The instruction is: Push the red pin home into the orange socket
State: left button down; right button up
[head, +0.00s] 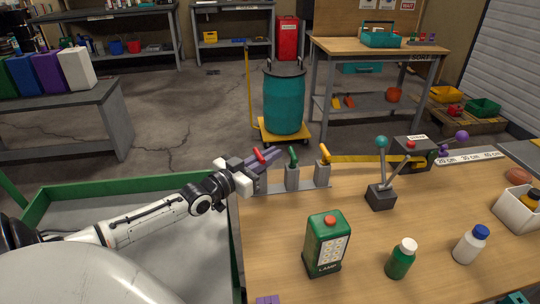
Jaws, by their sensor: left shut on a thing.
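The pin looks tilted. I cannot make out a clearly orange socket; the red pin's seat is hidden by my gripper. My right gripper is out of view.
A green canister (325,249), a green bottle (401,260), a white bottle (470,246) and a lever device (381,197) share the table (360,225).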

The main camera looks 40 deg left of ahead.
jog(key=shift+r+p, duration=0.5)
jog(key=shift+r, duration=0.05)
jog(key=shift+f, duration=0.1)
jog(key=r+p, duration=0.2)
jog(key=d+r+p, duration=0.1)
jog(key=p, duration=0.2)
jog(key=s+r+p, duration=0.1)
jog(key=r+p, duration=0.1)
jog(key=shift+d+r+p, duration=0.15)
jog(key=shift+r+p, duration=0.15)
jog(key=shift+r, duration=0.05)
dwell(0.4)
